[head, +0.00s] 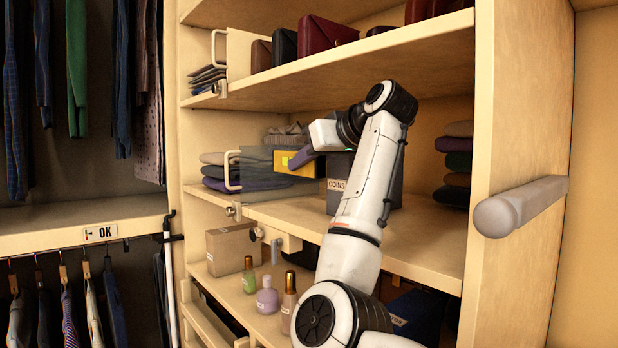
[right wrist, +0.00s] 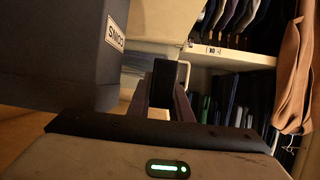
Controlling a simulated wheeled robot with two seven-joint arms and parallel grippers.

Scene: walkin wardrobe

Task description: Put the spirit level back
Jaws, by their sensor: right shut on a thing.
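The spirit level (head: 308,171) is a short yellow bar with a greenish spot near its left end. It is in the middle shelf bay in the head view, left of the COINS box. My right gripper (head: 299,158) reaches in from the right and is shut on it. One finger covers part of its face. In the right wrist view, a dark end of the level (right wrist: 165,82) shows between the fingers. I cannot tell whether the level touches the shelf or the things behind it. My left gripper is not in view.
A dark grey COINS box (head: 338,183) stands close by my gripper; it also fills the upper left of the right wrist view (right wrist: 60,50). Folded clothes (head: 215,172) lie left, behind a clear divider with a white handle. Bottles (head: 267,296) and a cardboard box (head: 230,249) stand below.

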